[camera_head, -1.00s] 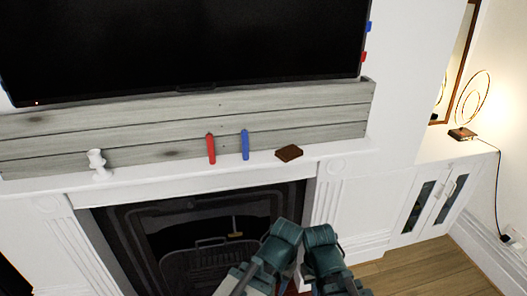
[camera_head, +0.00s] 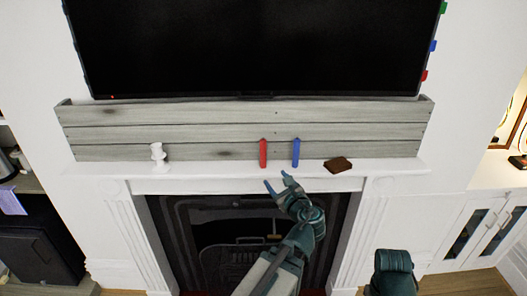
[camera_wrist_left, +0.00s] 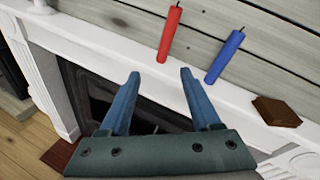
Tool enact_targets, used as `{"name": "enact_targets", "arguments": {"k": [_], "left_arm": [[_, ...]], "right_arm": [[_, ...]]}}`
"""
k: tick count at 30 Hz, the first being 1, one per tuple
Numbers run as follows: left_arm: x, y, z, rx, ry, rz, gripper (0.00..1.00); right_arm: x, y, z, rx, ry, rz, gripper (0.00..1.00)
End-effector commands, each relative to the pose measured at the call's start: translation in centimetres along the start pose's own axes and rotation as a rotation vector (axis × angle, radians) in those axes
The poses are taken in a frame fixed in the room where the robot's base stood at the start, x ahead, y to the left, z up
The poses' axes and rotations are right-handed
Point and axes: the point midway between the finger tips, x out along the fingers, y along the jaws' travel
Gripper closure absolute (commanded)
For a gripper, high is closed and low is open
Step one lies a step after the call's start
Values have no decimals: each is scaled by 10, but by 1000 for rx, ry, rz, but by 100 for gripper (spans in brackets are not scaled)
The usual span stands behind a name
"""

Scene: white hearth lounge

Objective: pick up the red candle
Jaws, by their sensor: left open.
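The red candle (camera_head: 263,153) stands upright on the white mantel shelf (camera_head: 220,181), against the grey plank board. It also shows in the left wrist view (camera_wrist_left: 169,34), beyond the fingertips. My left gripper (camera_head: 278,181) is open and empty, just below and in front of the mantel edge, close to the red candle but apart from it. In the left wrist view its two blue fingers (camera_wrist_left: 159,74) point toward the mantel, with the candle between and beyond them. My right arm shows at the lower right; its gripper is not visible.
A blue candle (camera_head: 296,153) stands just right of the red one. A brown block (camera_head: 338,165) lies farther right, and a white candlestick (camera_head: 159,157) stands at the left. The grey plank board (camera_head: 350,130) and a black television (camera_head: 250,45) are behind. The fireplace (camera_head: 230,225) opens below.

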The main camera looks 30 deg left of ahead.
Motion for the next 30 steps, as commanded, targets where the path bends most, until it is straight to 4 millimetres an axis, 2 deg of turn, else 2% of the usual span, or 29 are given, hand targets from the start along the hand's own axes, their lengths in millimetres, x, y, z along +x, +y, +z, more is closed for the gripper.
{"name": "enact_targets", "arguments": {"k": [1, 3, 8, 14, 24, 30], "left_arm": [[5, -4, 15, 95, -43, -25, 36], [8, -9, 28, 212, -94, -55, 36], [11, -15, 41, 348, -150, -84, 36], [19, -17, 42, 364, -156, -85, 36], [80, -25, 50, 360, -155, -84, 36], [95, -26, 52, 359, -154, -86, 36]], "right_arm": [[-3, 0, 0, 0, 0, 0, 100], [-5, 0, 0, 0, 0, 0, 100], [-6, 1, 0, 0, 0, 0, 100], [-5, 1, 0, 0, 0, 0, 100], [-5, 0, 0, 0, 0, 0, 100], [-5, 0, 0, 0, 0, 0, 100]]}}
